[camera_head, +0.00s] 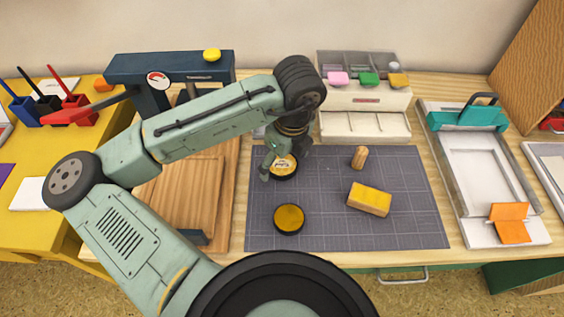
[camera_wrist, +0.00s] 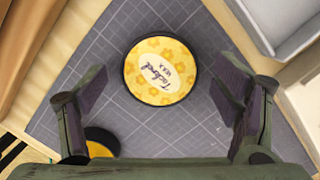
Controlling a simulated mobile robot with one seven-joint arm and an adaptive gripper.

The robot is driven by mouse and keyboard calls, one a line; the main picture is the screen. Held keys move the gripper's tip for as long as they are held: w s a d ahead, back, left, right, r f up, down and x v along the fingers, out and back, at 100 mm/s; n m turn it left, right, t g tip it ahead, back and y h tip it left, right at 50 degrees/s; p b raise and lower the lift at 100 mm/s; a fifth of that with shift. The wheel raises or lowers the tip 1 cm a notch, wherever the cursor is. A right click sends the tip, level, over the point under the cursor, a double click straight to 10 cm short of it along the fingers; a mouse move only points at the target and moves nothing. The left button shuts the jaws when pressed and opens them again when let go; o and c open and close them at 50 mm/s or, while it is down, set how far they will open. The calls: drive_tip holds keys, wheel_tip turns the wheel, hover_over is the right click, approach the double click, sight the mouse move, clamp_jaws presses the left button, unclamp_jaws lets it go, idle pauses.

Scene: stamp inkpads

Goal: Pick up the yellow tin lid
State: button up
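The yellow tin lid (camera_head: 284,167) lies flat on the grey cutting mat, near its left back part. In the wrist view the lid (camera_wrist: 160,71) shows a dark rim, a yellow flower pattern and a pale oval label with dark writing. My gripper (camera_head: 272,160) is above the lid and partly covers it in the head view. In the wrist view my gripper (camera_wrist: 160,85) is open, with one finger on each side of the lid and clear gaps to both. A round dark tin with plain amber-yellow filling (camera_head: 289,218) lies in front of the lid.
The cutting mat (camera_head: 420,225) also holds a yellow block (camera_head: 369,199) and a small wooden peg (camera_head: 359,157), both right of the lid. A wooden board (camera_head: 185,190) lies left of the mat. A white drawer unit (camera_head: 364,95) stands behind it.

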drive_tip(key=c, duration=0.9)
drive_tip(key=shift+r, duration=0.1)
